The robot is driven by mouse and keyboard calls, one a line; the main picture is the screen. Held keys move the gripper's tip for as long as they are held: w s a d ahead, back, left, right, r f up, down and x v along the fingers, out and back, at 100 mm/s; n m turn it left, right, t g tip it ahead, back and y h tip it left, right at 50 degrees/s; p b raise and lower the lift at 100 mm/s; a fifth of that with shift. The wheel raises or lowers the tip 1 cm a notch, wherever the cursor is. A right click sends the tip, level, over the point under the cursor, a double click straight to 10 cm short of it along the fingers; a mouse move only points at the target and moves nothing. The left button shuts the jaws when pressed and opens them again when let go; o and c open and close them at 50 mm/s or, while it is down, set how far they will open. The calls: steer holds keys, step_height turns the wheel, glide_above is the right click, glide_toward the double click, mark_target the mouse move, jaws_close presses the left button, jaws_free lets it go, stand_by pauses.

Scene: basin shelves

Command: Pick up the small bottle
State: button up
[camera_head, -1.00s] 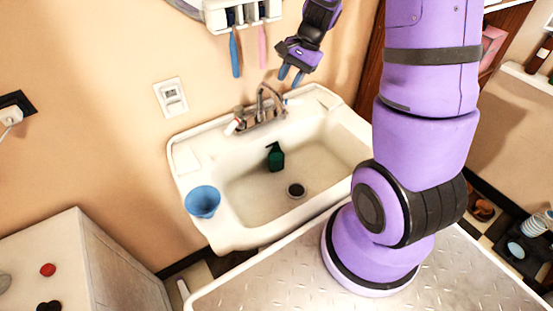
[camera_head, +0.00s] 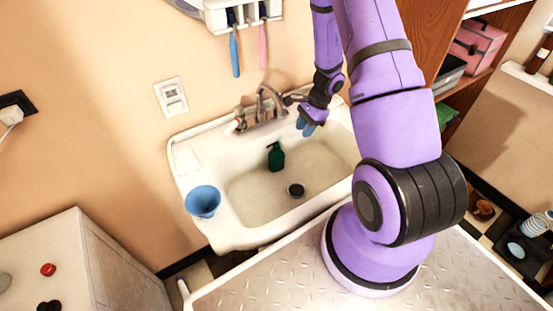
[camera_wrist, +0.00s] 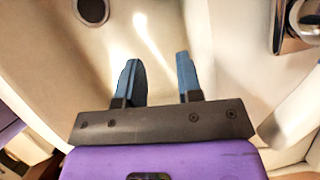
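A small dark green bottle (camera_head: 276,157) with a pump top stands in the basin of the white sink (camera_head: 232,221), near its back wall. My gripper (camera_head: 306,127) is over the right part of the basin, to the right of the bottle and apart from it. In the wrist view my gripper (camera_wrist: 160,82) shows two blue fingers spread apart with nothing between them. The bottle is not seen in the wrist view; the basin and its drain (camera_wrist: 92,10) are.
A metal faucet (camera_head: 265,105) stands at the sink's back edge, close to my gripper. A blue cup (camera_head: 203,201) sits on the sink's left rim. Toothbrushes (camera_head: 234,52) hang on the wall above. A white cabinet (camera_head: 75,250) stands at lower left.

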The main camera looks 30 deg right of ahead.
mark_target(277, 144)
steer(key=a, duration=0.3)
steer(key=a+f, duration=0.1)
steer(key=a, duration=0.2)
steer(key=w+a, duration=0.1)
steer(key=a, duration=0.2)
steer(key=shift+w+a+f, duration=0.1)
steer(key=shift+a+f, duration=0.15)
steer(key=shift+a, duration=0.05)
steer(key=shift+w+a+f, duration=0.1)
steer(key=shift+a+f, duration=0.1)
steer(key=shift+f, duration=0.4)
jaws_close()
